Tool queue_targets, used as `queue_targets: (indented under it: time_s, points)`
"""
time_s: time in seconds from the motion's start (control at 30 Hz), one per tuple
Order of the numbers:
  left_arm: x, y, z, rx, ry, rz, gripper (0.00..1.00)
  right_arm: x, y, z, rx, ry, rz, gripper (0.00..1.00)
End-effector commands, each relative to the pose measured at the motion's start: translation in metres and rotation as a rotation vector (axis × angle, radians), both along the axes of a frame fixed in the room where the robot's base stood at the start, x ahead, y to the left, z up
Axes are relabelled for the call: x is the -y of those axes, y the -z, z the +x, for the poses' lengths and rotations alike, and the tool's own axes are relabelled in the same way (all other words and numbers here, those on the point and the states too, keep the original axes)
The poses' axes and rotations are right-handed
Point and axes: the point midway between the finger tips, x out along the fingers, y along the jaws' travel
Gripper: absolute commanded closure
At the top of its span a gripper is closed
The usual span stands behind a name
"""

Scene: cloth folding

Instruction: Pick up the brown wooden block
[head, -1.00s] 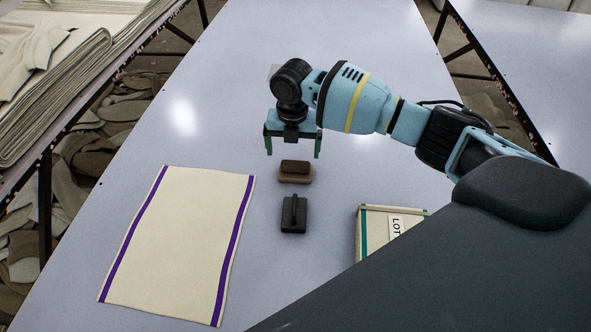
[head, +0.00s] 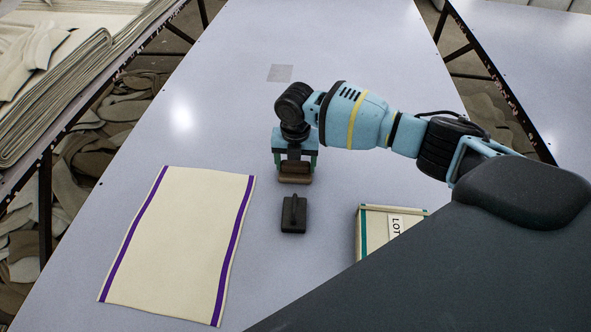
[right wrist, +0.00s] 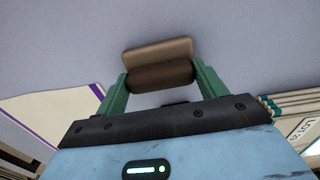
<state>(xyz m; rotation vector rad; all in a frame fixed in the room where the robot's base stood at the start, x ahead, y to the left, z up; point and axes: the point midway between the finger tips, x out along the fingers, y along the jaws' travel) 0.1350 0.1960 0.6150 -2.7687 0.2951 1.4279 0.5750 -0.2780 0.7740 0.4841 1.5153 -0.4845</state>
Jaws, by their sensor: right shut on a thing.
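The brown wooden block (head: 294,177) sits on the table behind the dark iron-like block, with a darker rounded grip on top. My right gripper (head: 294,164) has come down over it and is shut on its dark grip. In the right wrist view the block (right wrist: 157,51) shows its lighter base beyond the dark grip, and the green fingers of my right gripper (right wrist: 160,78) press the grip's two ends. The block appears still at table level; whether it touches the table is hard to tell. My left gripper is not in view.
A black block with a handle (head: 293,215) stands just in front. A cream cloth with purple stripes (head: 180,240) lies flat to the left. The table (head: 330,40) behind is clear except for a grey square (head: 280,73).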

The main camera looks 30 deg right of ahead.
Motion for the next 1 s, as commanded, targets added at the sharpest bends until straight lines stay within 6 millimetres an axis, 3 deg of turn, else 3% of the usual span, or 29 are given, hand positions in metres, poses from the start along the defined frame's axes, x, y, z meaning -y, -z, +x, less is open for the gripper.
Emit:
queue_targets:
  time_s: [0.03,0.1,0.43,0.8,1.0]
  points:
    - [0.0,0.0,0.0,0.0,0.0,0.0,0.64,0.0,0.0,0.0,0.0,0.0,0.0,0.48]
    - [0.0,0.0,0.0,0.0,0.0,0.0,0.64,0.0,0.0,0.0,0.0,0.0,0.0,0.57]
    - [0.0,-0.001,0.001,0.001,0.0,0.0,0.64,0.0,-0.008,0.001,0.003,0.0,0.001,0.58]
    - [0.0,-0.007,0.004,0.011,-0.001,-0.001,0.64,0.0,-0.073,0.001,0.005,0.0,0.002,0.58]
    - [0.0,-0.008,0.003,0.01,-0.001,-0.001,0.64,0.0,-0.096,0.001,0.003,0.0,0.002,0.58]
